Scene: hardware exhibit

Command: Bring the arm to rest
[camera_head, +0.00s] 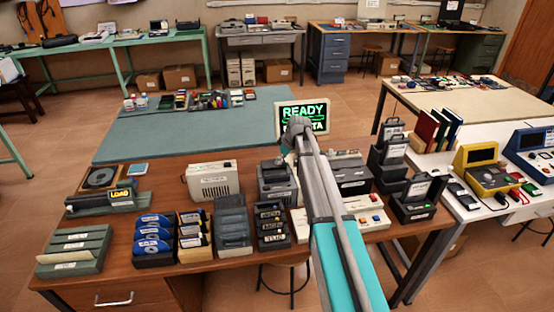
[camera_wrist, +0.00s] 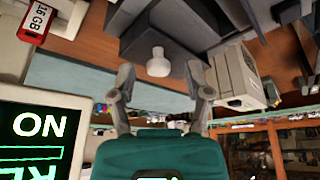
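My gripper (camera_wrist: 160,72) shows in the wrist view with its two fingers spread and nothing held between them. A pale knob-shaped thing (camera_wrist: 158,62) shows between the fingertips; I cannot tell how far beyond them it is. In the head view my arm reaches from the bottom edge up over the brown desk (camera_head: 130,282), and its fingers cannot be made out there. The green-lettered display (camera_head: 303,117) stands just behind the far end of my arm. It also shows upside down in the wrist view (camera_wrist: 38,140), left of the gripper.
The desk is crowded: a beige speaker box (camera_head: 212,180), a blue disc rack (camera_head: 153,241), a grey slotted tray (camera_head: 74,250) and dark card boxes (camera_head: 413,200). A white table (camera_head: 508,210) with a yellow device (camera_head: 483,168) stands at right. The floor (camera_head: 250,92) behind is partly clear.

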